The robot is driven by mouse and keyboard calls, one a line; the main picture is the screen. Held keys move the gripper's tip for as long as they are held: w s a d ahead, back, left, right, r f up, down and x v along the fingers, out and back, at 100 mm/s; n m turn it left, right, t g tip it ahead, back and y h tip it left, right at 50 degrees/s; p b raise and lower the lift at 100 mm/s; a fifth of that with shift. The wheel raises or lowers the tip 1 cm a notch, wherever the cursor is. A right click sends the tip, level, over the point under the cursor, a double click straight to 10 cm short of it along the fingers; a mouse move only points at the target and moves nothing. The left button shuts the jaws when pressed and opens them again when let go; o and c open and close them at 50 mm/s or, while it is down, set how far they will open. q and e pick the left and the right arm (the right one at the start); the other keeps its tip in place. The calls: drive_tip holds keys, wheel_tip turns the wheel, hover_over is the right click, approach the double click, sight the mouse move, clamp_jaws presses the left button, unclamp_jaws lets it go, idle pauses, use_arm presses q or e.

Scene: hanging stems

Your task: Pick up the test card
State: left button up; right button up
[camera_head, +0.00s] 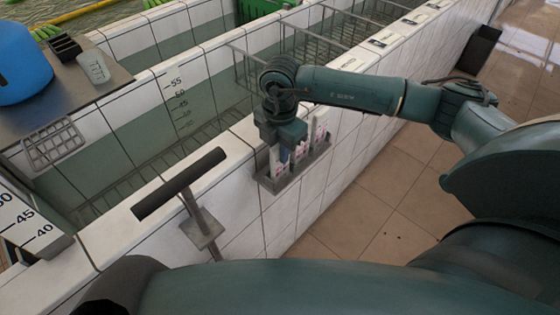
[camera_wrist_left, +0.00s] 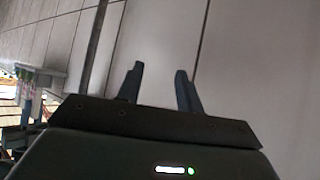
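White test cards with pink marks (camera_head: 317,132) stand upright in a grey rack (camera_head: 292,176) on the outer face of the tiled wall. My right gripper (camera_head: 284,152) reaches down over the rack's near left end, right at a card (camera_head: 276,163). The gripper body hides the upper part of that card, and whether the fingers are closed on it does not show. My left gripper (camera_wrist_left: 157,82) is open and empty in the left wrist view, in front of pale wall tiles. Small coloured shapes, perhaps the cards (camera_wrist_left: 27,82), show blurred at that view's left edge.
A dark T-shaped handle (camera_head: 180,184) on a metal post stands left of the rack. Tiled tanks with wire racks (camera_head: 330,48) lie behind the wall. A blue container (camera_head: 22,65) and a clear cup (camera_head: 92,66) stand on the left counter. Tan floor (camera_head: 390,205) is open at right.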

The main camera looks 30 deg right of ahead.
clamp_jaws()
drive_tip(key=shift+r, duration=0.1)
